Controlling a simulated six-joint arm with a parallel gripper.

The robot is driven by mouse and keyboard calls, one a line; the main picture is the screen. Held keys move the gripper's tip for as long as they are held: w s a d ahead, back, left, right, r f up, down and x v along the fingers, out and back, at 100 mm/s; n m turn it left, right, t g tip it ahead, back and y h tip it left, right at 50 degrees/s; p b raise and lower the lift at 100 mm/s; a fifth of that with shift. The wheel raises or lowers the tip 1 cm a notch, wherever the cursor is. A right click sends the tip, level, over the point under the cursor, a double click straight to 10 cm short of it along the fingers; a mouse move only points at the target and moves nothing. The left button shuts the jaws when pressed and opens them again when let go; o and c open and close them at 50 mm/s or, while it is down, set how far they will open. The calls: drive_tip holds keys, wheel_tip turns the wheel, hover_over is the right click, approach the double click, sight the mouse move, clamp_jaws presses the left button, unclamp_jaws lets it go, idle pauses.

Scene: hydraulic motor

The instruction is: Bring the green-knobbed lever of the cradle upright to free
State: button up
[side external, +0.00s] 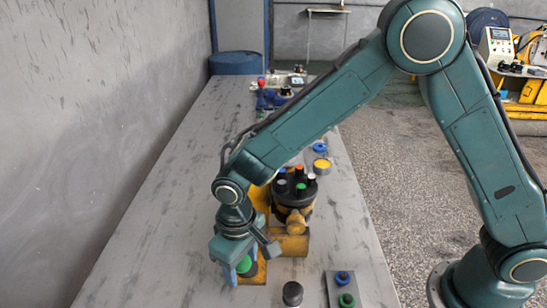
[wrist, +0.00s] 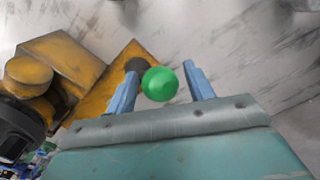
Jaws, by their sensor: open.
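The green knob (wrist: 160,84) of the lever shows in the wrist view between the two blue fingers of my gripper (wrist: 160,88). The fingers are apart, with a gap visible to the right of the knob; whether the left finger touches it I cannot tell. The knob also shows in the side view (side external: 244,264), partly covered by my gripper (side external: 238,268). The lever's shaft is hidden, so its tilt is unclear. The yellow cradle (wrist: 122,62) lies beside and behind the knob and holds the dark motor (side external: 295,196), which has several coloured plugs on top.
A grey plate (side external: 343,275) with a blue and a green knob lies at the front right, with a dark round part (side external: 292,293) beside it. A yellow-topped cup (side external: 321,166) and several small parts stand farther back. The left of the table (side external: 150,205) is clear.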

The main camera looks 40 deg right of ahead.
drive_tip(key=c, duration=0.5)
drive_tip(key=shift+w+d+r, duration=0.15)
drive_tip(key=shift+w, duration=0.05)
drive_tip(key=shift+c, duration=0.3)
drive_tip(key=shift+w+d+r, duration=0.2)
drive_tip(key=shift+w+d, duration=0.05)
drive_tip(key=shift+c, duration=0.4)
drive_tip(key=shift+w+d+r, duration=0.2)
drive_tip(key=shift+w+d, duration=0.35)
drive_tip(key=shift+d, duration=0.2)
drive_tip(key=shift+w+d+r, duration=0.25)
drive_tip(key=shift+w+d, duration=0.5)
drive_tip(key=shift+w, duration=0.15)
idle(0.9)
drive_tip(key=shift+w+d, duration=0.3)
idle(0.5)
